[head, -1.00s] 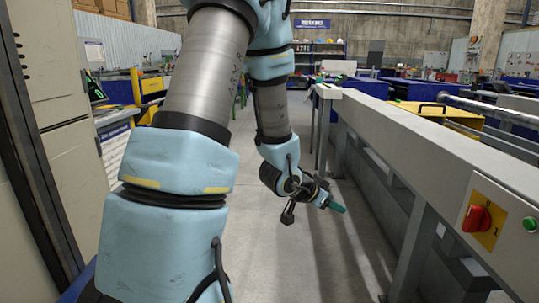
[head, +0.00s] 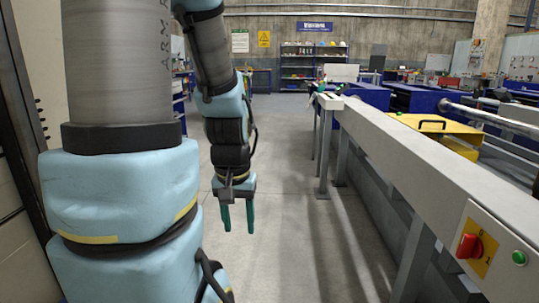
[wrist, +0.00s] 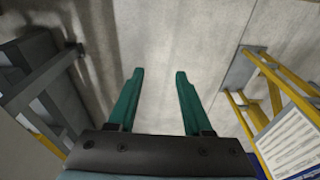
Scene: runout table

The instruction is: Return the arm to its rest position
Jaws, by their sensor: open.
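My gripper (head: 237,218) hangs at the end of my arm, left of the middle in the head view, with its green fingers pointing down over the bare floor. In the wrist view my gripper (wrist: 157,73) shows two green fingers spread apart with nothing between them. Only floor lies beyond the fingertips. The gripper is open and empty. My blue and grey arm links fill the left of the head view and hide part of the aisle.
A long grey runout table (head: 400,160) runs along the right, with a red switch (head: 468,247) at its near end. A yellow frame (wrist: 270,95) stands at the right in the wrist view. The concrete aisle (head: 290,220) between is clear. Shelves (head: 313,65) stand at the back.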

